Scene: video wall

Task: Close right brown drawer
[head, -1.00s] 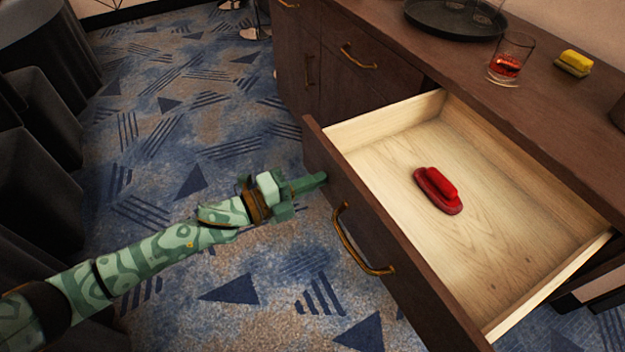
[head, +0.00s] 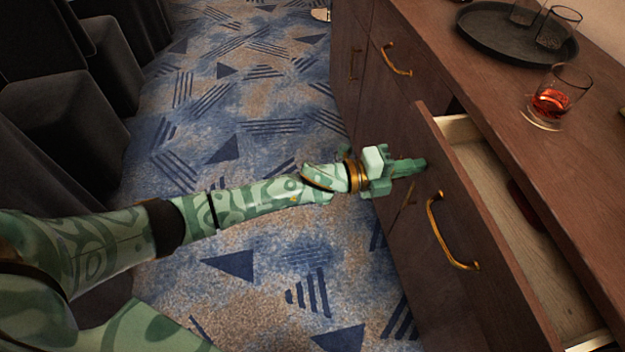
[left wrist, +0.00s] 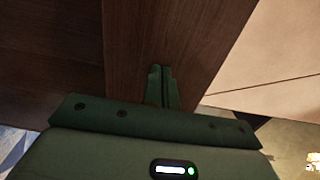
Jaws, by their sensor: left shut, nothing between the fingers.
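The right brown drawer (head: 470,215) stands partly open in the head view, its pale wooden inside showing as a narrow strip. A brass handle (head: 447,235) is on its front. A red object (head: 524,207) lies inside, mostly hidden under the counter edge. My left gripper (head: 420,164) is shut and empty, its fingertips at the left part of the drawer front, seemingly touching it. In the left wrist view the shut fingers (left wrist: 162,88) point at a brown wooden panel. My right gripper is not in view.
The counter (head: 480,85) holds a dark round tray (head: 500,42) with glasses and a glass of red drink (head: 552,100). A closed cabinet front with a brass handle (head: 397,60) is beyond the drawer. Dark seats (head: 70,110) stand at left; patterned carpet (head: 240,130) lies between.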

